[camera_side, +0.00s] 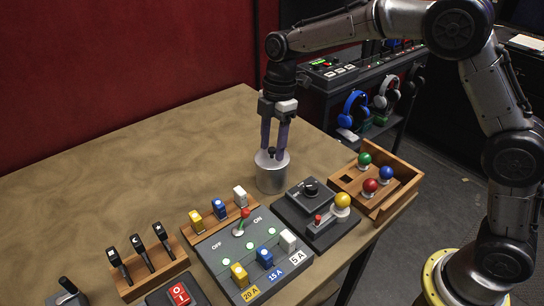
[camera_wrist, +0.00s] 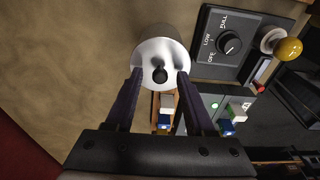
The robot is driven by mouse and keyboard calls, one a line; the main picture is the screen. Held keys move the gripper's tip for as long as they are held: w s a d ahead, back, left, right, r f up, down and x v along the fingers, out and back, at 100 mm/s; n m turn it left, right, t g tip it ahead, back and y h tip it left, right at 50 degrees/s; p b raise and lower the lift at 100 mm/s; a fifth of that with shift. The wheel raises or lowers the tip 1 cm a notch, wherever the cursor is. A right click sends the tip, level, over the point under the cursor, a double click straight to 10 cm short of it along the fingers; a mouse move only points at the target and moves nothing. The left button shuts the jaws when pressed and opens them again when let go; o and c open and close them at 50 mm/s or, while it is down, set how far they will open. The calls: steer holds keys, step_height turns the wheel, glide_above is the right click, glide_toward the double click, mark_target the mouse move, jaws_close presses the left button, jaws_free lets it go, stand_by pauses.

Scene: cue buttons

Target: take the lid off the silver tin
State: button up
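The silver tin (camera_side: 271,180) stands upright on the tan table, with its lid (camera_side: 262,160) on top. In the wrist view the round lid (camera_wrist: 160,52) has a small dark knob (camera_wrist: 160,75) at its middle. My gripper (camera_side: 273,152) points down over the tin, its fingertips close to the lid. In the wrist view my gripper (camera_wrist: 160,74) is open, one finger on each side of the knob with a gap to it. I cannot tell exactly how far the tips are above the lid.
A dark dial box (camera_side: 311,190) and a lever with a yellow ball (camera_side: 342,200) stand right of the tin. A wooden tray (camera_side: 399,196) with coloured balls is beyond. A grey switch panel (camera_side: 222,254) lies in front. The table left of the tin is clear.

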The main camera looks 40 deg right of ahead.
jaws_close()
steer(key=shift+r, duration=0.15)
